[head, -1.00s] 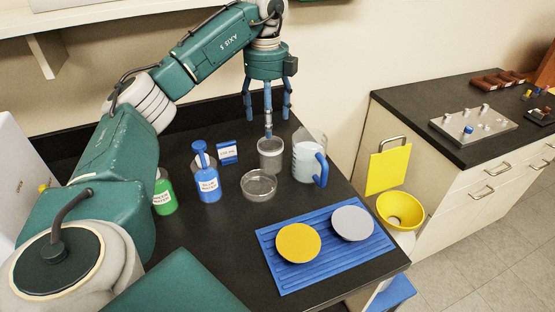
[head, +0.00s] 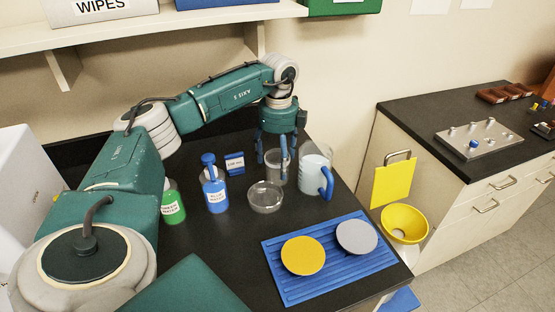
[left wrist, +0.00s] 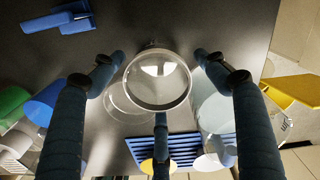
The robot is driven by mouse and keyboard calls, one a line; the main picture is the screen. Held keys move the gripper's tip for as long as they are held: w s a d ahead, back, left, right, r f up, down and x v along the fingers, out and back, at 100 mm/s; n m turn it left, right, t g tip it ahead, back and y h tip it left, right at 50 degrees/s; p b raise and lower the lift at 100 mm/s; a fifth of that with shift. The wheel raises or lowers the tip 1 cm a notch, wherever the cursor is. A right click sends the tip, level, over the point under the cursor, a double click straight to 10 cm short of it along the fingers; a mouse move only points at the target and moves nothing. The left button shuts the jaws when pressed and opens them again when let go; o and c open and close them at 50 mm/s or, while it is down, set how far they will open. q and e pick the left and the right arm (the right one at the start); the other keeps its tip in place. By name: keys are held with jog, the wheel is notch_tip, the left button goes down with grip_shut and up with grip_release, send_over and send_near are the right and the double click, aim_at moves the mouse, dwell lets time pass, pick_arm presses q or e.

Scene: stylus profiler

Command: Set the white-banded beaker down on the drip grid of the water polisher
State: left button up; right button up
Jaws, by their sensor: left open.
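A clear glass beaker (head: 278,176) stands upright on the black bench; no white band can be made out on it. My left gripper (head: 276,158) is over it with blue fingers spread and pointing down, partly hiding it. In the left wrist view the beaker's round rim (left wrist: 158,80) lies between the open fingers (left wrist: 160,64), and no grip on it shows. I cannot pick out the water polisher's drip grid. My right gripper is not in view.
A jug with a blue handle (head: 316,172) stands close right of the beaker. A shallow glass dish (head: 265,198), a blue-capped bottle (head: 214,192) and a green bottle (head: 172,205) stand left and in front. A blue ribbed mat (head: 310,288) bears yellow and grey discs.

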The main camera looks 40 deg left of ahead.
pick_arm(q)
jog(key=shift+f, duration=0.4)
jog(key=c, duration=1.4)
jog(key=shift+r, duration=0.15)
